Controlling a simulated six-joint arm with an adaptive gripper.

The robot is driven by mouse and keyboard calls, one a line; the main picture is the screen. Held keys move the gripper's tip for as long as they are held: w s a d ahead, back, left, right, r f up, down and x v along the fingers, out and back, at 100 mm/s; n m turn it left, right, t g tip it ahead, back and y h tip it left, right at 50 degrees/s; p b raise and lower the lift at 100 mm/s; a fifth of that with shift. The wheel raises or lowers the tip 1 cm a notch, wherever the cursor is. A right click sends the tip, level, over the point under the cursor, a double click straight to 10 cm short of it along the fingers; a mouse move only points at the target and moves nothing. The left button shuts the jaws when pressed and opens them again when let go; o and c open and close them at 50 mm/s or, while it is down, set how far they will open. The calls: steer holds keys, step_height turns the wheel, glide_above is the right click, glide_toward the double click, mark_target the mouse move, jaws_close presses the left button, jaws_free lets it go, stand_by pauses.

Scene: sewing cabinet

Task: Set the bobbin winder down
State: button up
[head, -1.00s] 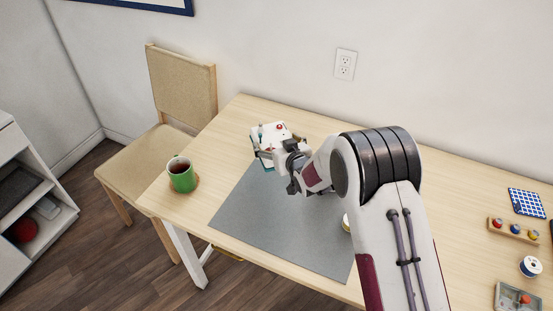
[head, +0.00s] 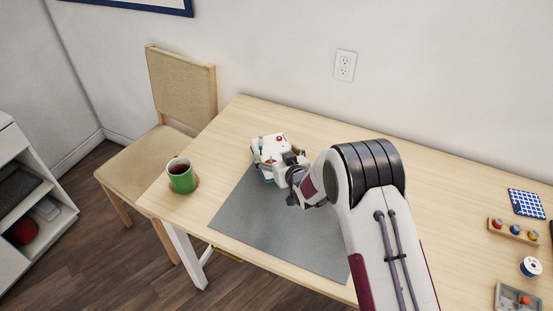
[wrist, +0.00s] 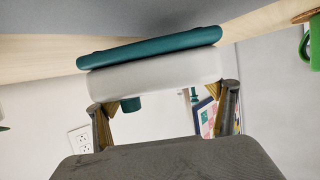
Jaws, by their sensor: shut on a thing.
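The bobbin winder (head: 266,151) is a white block with a red knob on top and a teal base. In the head view it is at the far left corner of the grey mat (head: 265,220), roughly upright. My gripper (head: 286,165) is shut on it from the right. In the wrist view, which is upside down, the winder's pale body (wrist: 155,76) and teal base strip (wrist: 150,47) span between my two fingers (wrist: 165,118). Whether its base touches the surface below is not clear.
A green mug (head: 182,180) of dark drink stands on a coaster at the table's left edge. A chair (head: 180,95) stands behind that edge. A blue grid pad (head: 526,203), a spool rack (head: 514,231) and a spool (head: 530,267) lie far right. The mat's middle is clear.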

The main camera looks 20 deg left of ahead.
steer(key=shift+f, duration=0.85)
steer(key=shift+f, duration=0.15)
steer(key=o, duration=1.7)
steer(key=shift+f, duration=0.1)
steer(key=shift+v, duration=6.1)
steer(key=shift+a, duration=0.1)
steer(key=shift+w, duration=0.1)
